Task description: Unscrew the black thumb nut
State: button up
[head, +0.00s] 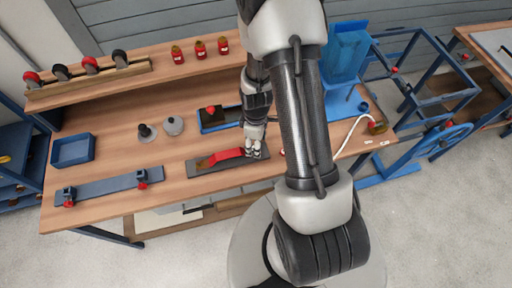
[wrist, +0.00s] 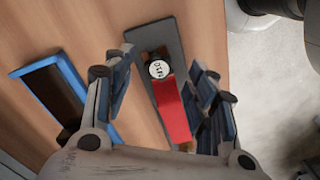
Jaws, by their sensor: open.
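In the wrist view a round knob with black sides and a pale, lettered top (wrist: 158,69) stands at the upper end of a red bar (wrist: 173,108). It appears to be the black thumb nut. The bar lies on a dark grey plate (wrist: 168,38) on the bench; it also shows in the head view (head: 225,156). My gripper (wrist: 162,85) is open above the plate, with fingers on either side of the bar and knob, apart from them. In the head view my gripper (head: 254,148) is over the plate's right end and hides the knob there.
A blue-edged tray (wrist: 40,72) lies left of the plate on the wooden bench (head: 110,165). Two round pieces (head: 172,126), a blue bin (head: 73,150) and a grey bar with red knobs (head: 105,187) stand farther left. A pale hose (head: 352,130) lies to the right.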

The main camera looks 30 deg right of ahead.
jog(key=shift+f, duration=1.4)
jog(key=c, duration=1.1)
jog(key=n+b, duration=0.1)
jog(key=n, duration=0.3)
jog(key=shift+w+n, duration=0.1)
jog(key=shift+n, duration=0.2)
jog(key=n, duration=0.4)
jog(key=shift+n+b, duration=0.3)
jog(key=shift+b, duration=0.05)
jog(key=n, duration=0.4)
jog(key=shift+w, duration=0.15)
jog(key=n+b, duration=0.1)
jog(key=n, duration=0.5)
jog(key=shift+w+r, duration=0.1)
jog(key=o, duration=1)
jog(key=shift+c, duration=0.2)
